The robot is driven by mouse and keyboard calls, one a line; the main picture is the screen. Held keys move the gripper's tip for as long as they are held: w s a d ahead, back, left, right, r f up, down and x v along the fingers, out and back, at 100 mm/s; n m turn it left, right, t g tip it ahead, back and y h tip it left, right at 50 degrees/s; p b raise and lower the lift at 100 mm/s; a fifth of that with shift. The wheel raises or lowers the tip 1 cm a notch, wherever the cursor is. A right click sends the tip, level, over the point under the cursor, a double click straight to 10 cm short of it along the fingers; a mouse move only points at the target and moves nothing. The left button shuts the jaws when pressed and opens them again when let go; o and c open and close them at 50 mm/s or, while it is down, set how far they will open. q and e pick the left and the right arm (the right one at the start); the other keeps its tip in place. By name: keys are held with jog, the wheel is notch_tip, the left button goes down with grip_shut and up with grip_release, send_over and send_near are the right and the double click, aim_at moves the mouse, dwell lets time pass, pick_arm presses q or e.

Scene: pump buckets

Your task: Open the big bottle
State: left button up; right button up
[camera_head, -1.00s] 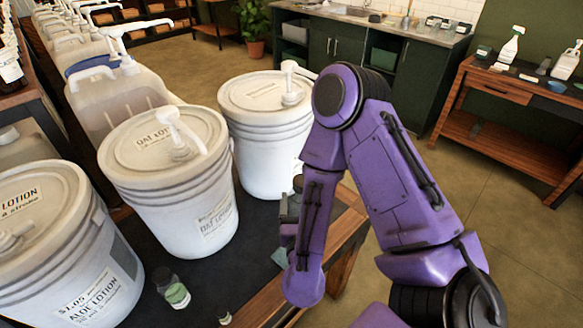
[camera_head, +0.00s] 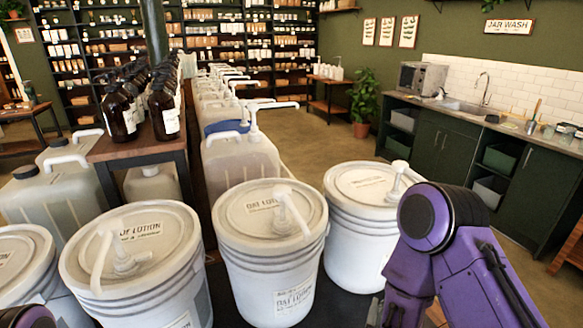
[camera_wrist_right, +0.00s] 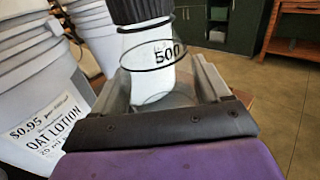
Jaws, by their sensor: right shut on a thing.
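The big bottle (camera_wrist_right: 150,80) shows in the right wrist view. It is clear, with a white label reading 500 and a black ribbed cap (camera_wrist_right: 138,10). The cap is on the bottle, and its top is cut off by the frame edge. My right gripper (camera_wrist_right: 165,78) is shut on the bottle, with one finger at each side. In the head view my right arm (camera_head: 450,250) is at the lower right, and its gripper and the bottle are out of sight. Only a purple piece of my left arm (camera_head: 28,317) shows at the bottom left; its gripper is not in view.
White lotion buckets with pumps stand in a row, including an oat lotion bucket (camera_head: 270,250) and one beside my right arm (camera_head: 350,220). An oat lotion bucket (camera_wrist_right: 40,90) is close left of the bottle. Green cabinets (camera_head: 440,145) stand at the back right, with open floor before them.

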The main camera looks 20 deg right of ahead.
jog(key=w+a+f+n+t+y+b, duration=0.2)
jog(key=w+a+n+y+b, duration=0.1)
jog(key=w+a+n+y, duration=0.1)
jog(key=w+a+f+n+t+y+b, duration=0.2)
jog(key=w+a+f+n+y+b, duration=0.1)
jog(key=w+a+y, duration=0.3)
jog(key=a+n+y+b, duration=0.1)
jog(key=a, duration=0.1)
jog(key=shift+w+a+f+y, duration=0.2)
jog(key=shift+a+f+y, duration=0.1)
jog(key=shift+a, duration=0.1)
